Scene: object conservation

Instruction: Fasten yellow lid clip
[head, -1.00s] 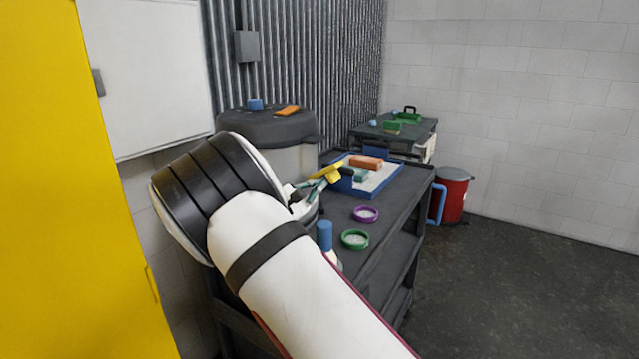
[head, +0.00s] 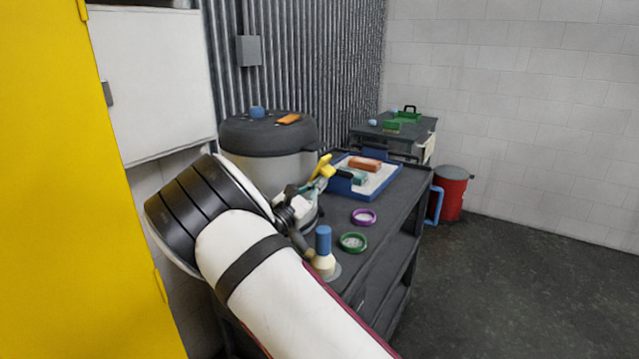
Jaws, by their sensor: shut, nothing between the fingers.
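The yellow lid clip (head: 322,166) stands tilted at the left edge of the blue-rimmed tray, in the head view. Teal and white parts (head: 316,185) show just below it, by a pale container (head: 309,207) partly hidden behind my arm. Whether the clip is latched is too small to tell. My gripper (head: 294,217) is a dark shape at the end of my wrist, below and left of the clip and apart from it. It is shut and empty. Its fingertips are small and partly hidden by my wrist.
On the dark cart (head: 385,230) are a blue-capped bottle (head: 324,250) close to my gripper, a green ring (head: 353,242), a purple ring (head: 364,217) and the blue-rimmed tray (head: 387,188) with blocks. A grey-lidded drum (head: 268,135) stands behind my wrist.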

